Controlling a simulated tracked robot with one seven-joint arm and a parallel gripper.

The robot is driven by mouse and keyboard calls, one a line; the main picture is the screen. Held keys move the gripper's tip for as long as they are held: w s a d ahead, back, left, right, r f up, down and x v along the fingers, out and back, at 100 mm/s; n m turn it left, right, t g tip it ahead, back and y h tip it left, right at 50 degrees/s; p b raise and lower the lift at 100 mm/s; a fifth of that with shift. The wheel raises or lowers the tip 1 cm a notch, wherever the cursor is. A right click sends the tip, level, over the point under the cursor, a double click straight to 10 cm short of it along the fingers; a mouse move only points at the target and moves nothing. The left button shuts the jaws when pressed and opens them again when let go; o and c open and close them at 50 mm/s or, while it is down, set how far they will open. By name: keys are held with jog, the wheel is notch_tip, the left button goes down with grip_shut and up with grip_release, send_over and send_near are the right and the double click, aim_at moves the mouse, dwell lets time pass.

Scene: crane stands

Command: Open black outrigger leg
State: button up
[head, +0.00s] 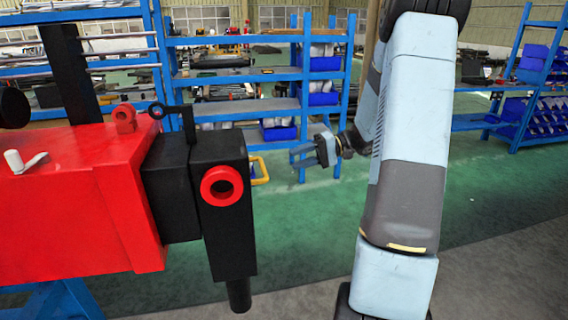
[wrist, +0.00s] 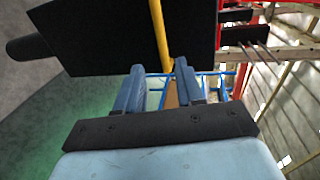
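The black outrigger leg (head: 228,225) hangs upright from the end of a black beam, with a red ring (head: 221,186) on its face and a round foot at the bottom. A yellow handle (head: 259,171) sticks out from its right side, partly hidden behind the leg. My gripper (head: 297,161) is to the right of the handle, apart from it and empty. In the wrist view, my gripper (wrist: 158,72) has its two blue fingers spread. The yellow handle (wrist: 160,35) shows as a bar ahead, roughly in line with the gap, against the black leg (wrist: 110,38).
The red crane body (head: 70,200) fills the left side on a blue stand (head: 60,300). Blue shelves (head: 235,80) with bins stand behind, and another blue rack (head: 530,105) is at the right. Green floor between is clear.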

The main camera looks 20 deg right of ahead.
jog(key=shift+v, duration=1.2)
jog(key=shift+a, duration=0.1)
jog(key=s+a+r+n+g+h, duration=0.1)
jog(key=s+a+r+g+h, duration=0.15)
jog(key=s+a+h, duration=0.2)
jog(key=s+a+r+g+h, duration=0.1)
jog(key=s+a+r+h, duration=0.2)
jog(key=s+a, duration=0.3)
jog(key=s+r+t+h, duration=0.3)
jog(key=s+h, duration=0.1)
jog(key=s, duration=0.3)
jog(key=s+a+r+t+h, duration=0.1)
jog(key=s+r+t+h, duration=0.2)
jog(key=s, duration=0.3)
jog(key=shift+s+a+r+n+t+h, duration=0.15)
jog(key=shift+s+r+n+t+h, duration=0.1)
jog(key=shift+s+n+t+h, duration=0.15)
jog(key=shift+a, duration=0.15)
